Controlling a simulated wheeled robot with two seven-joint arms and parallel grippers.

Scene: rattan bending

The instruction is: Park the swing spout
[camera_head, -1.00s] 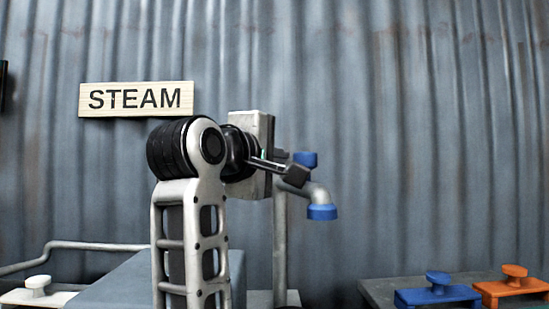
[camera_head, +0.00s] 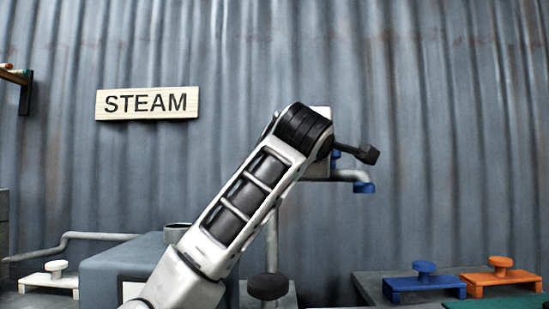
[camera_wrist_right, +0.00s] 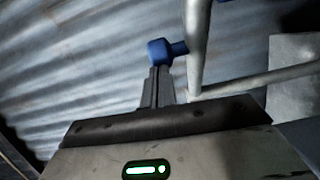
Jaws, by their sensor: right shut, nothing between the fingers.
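The swing spout (camera_head: 350,175) is a grey bent pipe on an upright standpipe (camera_head: 272,245), with a blue nozzle (camera_head: 364,188) hanging at its outer end and a small blue knob (camera_head: 336,155) above it. It points right in the head view. My right arm crosses in front and hides the spout's pivot. My right gripper (camera_head: 370,153) is at the spout, just above and beyond the nozzle. In the right wrist view my right gripper (camera_wrist_right: 158,82) is shut and empty, its tips against or just in front of a blue part (camera_wrist_right: 160,52) beside the grey pipe (camera_wrist_right: 197,45); contact is unclear.
A STEAM sign (camera_head: 148,103) hangs on the corrugated wall. A blue-grey box (camera_head: 115,268) stands left, with a white knobbed plate (camera_head: 50,282) beside it. Blue (camera_head: 423,285) and orange (camera_head: 502,276) knobbed plates sit on the right. The space right of the nozzle looks clear.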

